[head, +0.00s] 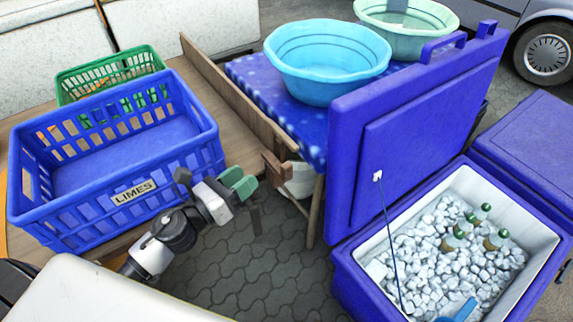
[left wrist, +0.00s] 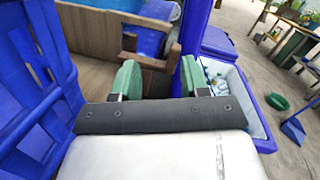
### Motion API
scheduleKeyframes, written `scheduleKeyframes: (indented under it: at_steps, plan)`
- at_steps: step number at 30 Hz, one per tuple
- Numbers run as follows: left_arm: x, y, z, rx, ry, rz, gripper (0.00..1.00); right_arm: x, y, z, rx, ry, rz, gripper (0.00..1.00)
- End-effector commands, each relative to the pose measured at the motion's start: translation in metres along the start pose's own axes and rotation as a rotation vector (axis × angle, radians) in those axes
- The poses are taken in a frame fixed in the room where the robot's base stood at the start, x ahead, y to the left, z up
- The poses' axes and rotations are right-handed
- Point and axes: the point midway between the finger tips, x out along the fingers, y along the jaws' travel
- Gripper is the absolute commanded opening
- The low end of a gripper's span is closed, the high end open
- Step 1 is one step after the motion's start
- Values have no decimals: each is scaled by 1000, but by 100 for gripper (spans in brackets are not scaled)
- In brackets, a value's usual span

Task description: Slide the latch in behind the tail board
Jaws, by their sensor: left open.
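The latch (head: 276,169) is a reddish-brown wooden piece near the front end of the tail board (head: 232,88), a long plank standing on edge along the cart's side. My left gripper (head: 240,183), with green fingertips, is just left of and below the latch in the head view. It is open and empty in the left wrist view (left wrist: 158,78), apart from the latch. My right gripper is not in view.
A blue crate labelled LIMES (head: 130,195) and a green basket (head: 110,72) stand on the cart at left. A blue-cloth table with basins (head: 325,60) is behind the latch. An open blue cooler (head: 380,250) with ice and bottles stands at right. Paving shows between.

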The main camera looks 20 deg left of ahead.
Motion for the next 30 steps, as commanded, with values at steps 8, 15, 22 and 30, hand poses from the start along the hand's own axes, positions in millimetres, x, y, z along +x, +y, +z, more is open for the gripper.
scheduleKeyframes:
  at_steps: [8,15,22,30]
  plan:
    - [4,-8,-16,290,96,-168,45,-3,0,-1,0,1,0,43]
    - [43,-14,-17,287,91,-167,45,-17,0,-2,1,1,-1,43]
    - [83,-21,-23,285,92,-166,45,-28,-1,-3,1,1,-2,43]
    - [104,-23,-28,283,94,-165,45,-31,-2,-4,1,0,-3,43]
